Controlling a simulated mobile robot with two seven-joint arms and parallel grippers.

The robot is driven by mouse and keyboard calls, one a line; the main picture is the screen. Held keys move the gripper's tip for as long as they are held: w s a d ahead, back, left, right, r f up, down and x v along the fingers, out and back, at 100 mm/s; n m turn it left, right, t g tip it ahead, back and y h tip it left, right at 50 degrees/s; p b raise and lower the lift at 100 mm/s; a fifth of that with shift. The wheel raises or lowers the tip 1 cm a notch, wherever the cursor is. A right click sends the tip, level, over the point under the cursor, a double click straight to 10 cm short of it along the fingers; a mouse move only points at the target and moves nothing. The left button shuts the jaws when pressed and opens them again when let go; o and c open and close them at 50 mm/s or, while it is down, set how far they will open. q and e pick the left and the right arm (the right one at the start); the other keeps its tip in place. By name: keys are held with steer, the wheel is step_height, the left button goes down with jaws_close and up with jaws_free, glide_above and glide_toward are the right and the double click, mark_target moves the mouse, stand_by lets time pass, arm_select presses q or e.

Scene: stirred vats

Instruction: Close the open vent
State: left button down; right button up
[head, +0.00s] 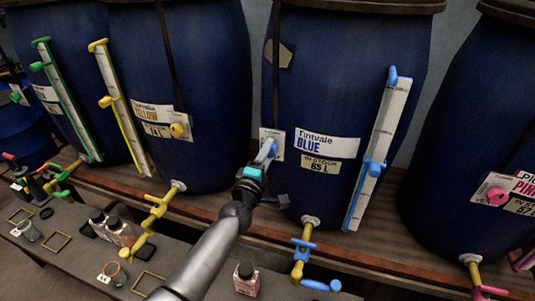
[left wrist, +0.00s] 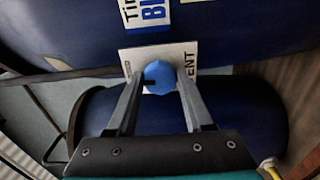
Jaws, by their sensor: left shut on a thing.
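The blue vent knob (head: 267,147) sits at a white plate on the dark blue vat (head: 345,75) labelled "Tintvale BLUE". In the left wrist view the round blue knob (left wrist: 160,76) stands in front of a white plate (left wrist: 188,60) that reads "VENT". My left gripper (head: 262,160) reaches up to this knob from below. In the left wrist view its two fingers (left wrist: 160,84) are closed on the knob, one on each side. A short dark mark shows on the knob's face. My right gripper is not in the frames.
A yellow knob (head: 177,130) and a pink knob (head: 497,196) sit on the neighbouring vats. A blue-trimmed level gauge (head: 380,150) stands right of my gripper. Taps with coloured handles (head: 304,250) stick out below. Small jars (head: 246,279) stand on the lower bench.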

arm_select(q)
steer(key=shift+f, duration=0.15)
steer(key=shift+c, duration=1.5)
jaws_free()
steer(key=p+v, duration=0.2)
steer(key=v, duration=1.3)
steer(key=shift+s+p, duration=0.15)
steer(key=shift+p, duration=0.15)
steer(key=shift+a, duration=0.1)
